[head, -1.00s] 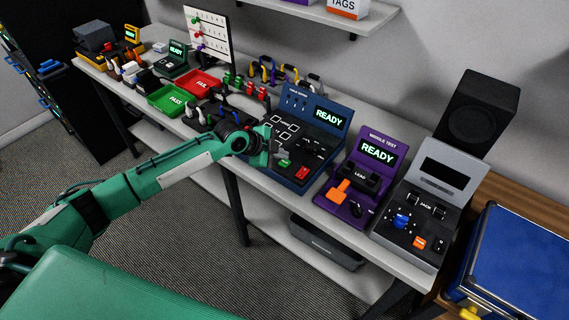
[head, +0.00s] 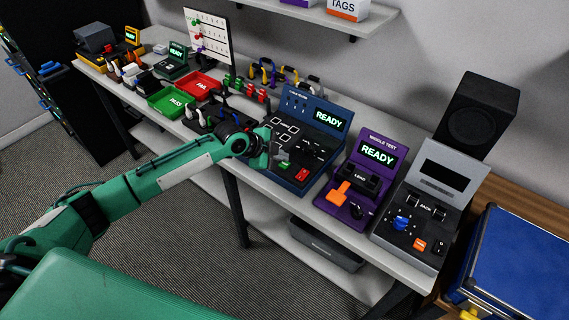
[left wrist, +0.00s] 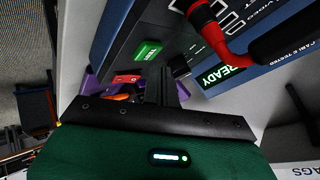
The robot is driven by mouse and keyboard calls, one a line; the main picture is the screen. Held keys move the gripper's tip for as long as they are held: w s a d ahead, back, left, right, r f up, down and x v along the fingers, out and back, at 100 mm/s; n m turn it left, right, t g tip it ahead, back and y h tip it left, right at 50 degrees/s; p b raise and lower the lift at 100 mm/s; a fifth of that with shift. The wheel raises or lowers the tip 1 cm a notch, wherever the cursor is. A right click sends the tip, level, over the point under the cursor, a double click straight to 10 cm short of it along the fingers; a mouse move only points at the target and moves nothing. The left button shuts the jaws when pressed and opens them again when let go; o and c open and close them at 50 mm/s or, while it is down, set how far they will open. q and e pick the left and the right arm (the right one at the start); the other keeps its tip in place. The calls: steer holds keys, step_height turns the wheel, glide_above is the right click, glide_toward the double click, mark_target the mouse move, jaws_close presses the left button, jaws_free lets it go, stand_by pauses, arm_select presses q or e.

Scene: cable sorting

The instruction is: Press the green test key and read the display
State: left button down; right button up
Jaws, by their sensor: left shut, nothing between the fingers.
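The blue cable tester (head: 303,135) stands on the bench with its display (head: 328,118) lit and reading READY. Its green test key (head: 283,163) sits at the front left of the panel, left of a red key (head: 302,174). My left gripper (head: 270,158) is shut and empty, pointing down just left of the green key. In the left wrist view, the shut fingers (left wrist: 161,86) show below the green key (left wrist: 147,50), with a visible gap in the picture; contact cannot be judged. That view also shows the READY display (left wrist: 222,76). My right gripper is out of view.
A purple tester (head: 357,181) reading READY and a grey tester (head: 424,205) with a dark display stand to the right. Green (head: 171,99) and red (head: 201,86) trays lie left. A red and black cable end (left wrist: 212,30) hangs close to the wrist camera.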

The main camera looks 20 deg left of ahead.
mark_target(281, 165)
arm_select(q)
steer(key=shift+f, duration=0.1)
stand_by(0.7)
steer(key=shift+f, duration=0.35)
steer(key=shift+f+b, duration=0.4)
steer(key=shift+b, duration=0.05)
stand_by(0.5)
stand_by(0.3)
steer(key=shift+r+p, duration=0.6)
steer(key=shift+r, duration=0.2)
steer(key=shift+r+p, duration=1.95)
steer(key=shift+r, duration=0.65)
steer(key=shift+f, duration=0.1)
